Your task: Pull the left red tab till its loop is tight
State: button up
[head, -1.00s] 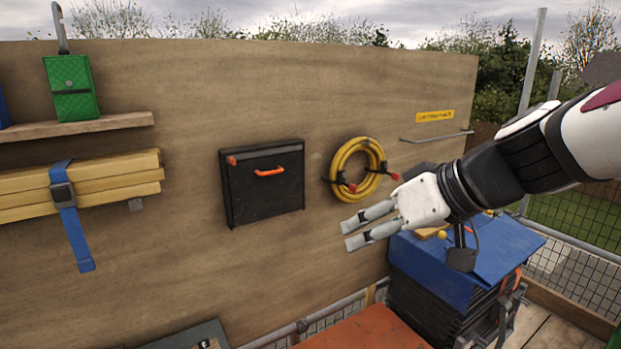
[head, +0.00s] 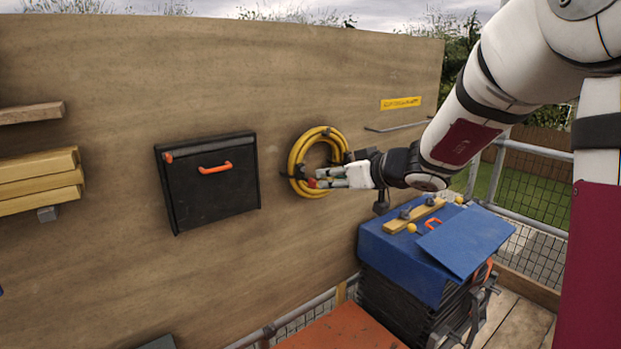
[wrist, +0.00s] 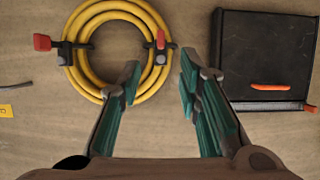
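A yellow coiled hose (head: 297,160) hangs on the board, and it also shows in the wrist view (wrist: 85,84). Dark straps circle it on two sides, each with a red tab. The wrist view is turned over, so the left red tab (wrist: 161,39) appears on its right, on the black box's side; it also shows by my fingertips in the head view (head: 312,183). The other red tab (wrist: 42,42) is hidden behind my gripper in the head view. My gripper (wrist: 160,68) is open and empty, its fingers spread either side of the left tab's line. I cannot tell how tight the straps are.
A black box (head: 208,185) with an orange handle is fixed on the board left of the hose. A rail (head: 400,126) and yellow label (head: 401,103) are to the right. A blue-topped stack (head: 400,248) stands below my arm. Board below the hose is clear.

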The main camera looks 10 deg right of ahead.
aim_at(312, 179)
jog(key=p+x, duration=0.1)
jog(key=x, duration=0.8)
jog(key=shift+a, duration=0.15)
grip_shut()
